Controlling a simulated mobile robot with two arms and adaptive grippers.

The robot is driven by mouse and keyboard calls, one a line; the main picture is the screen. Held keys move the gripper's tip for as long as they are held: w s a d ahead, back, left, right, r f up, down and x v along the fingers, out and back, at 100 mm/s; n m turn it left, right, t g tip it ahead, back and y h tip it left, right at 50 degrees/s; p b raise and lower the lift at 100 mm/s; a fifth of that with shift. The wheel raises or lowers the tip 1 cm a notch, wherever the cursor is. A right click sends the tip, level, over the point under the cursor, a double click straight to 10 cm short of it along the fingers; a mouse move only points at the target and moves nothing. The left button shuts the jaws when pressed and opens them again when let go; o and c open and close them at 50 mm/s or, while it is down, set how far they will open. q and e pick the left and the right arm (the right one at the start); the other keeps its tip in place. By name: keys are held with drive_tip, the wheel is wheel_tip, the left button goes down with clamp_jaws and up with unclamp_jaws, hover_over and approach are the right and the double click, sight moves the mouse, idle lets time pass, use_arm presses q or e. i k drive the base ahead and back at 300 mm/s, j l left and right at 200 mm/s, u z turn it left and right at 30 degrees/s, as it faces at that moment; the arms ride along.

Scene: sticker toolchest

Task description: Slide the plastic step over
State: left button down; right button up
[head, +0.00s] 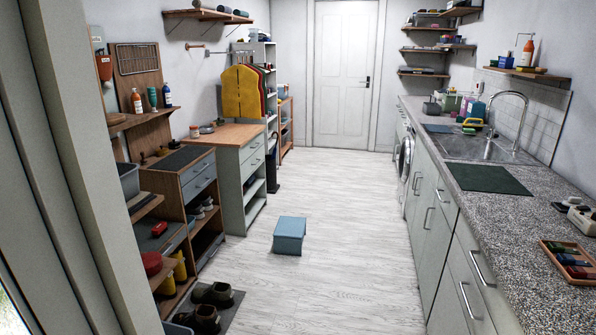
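A blue plastic step (289,235) stands upright on the pale wood floor, left of the middle of the aisle. It is close to the grey-fronted cabinet on the left, with a strip of floor between them. Its flat top and its near side show. Nothing lies on top of it. Neither of my grippers shows in the head view, so their state and their distance from the step cannot be seen.
Bare floor (345,240) lies around the step and runs back to a closed white door (343,75). A long speckled counter (505,215) bounds the right side. Shelves and a wooden-topped cabinet (228,135) line the left. Boots (205,315) stand on a mat at front left.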

sight(289, 232)
drive_tip(key=i, duration=3.9)
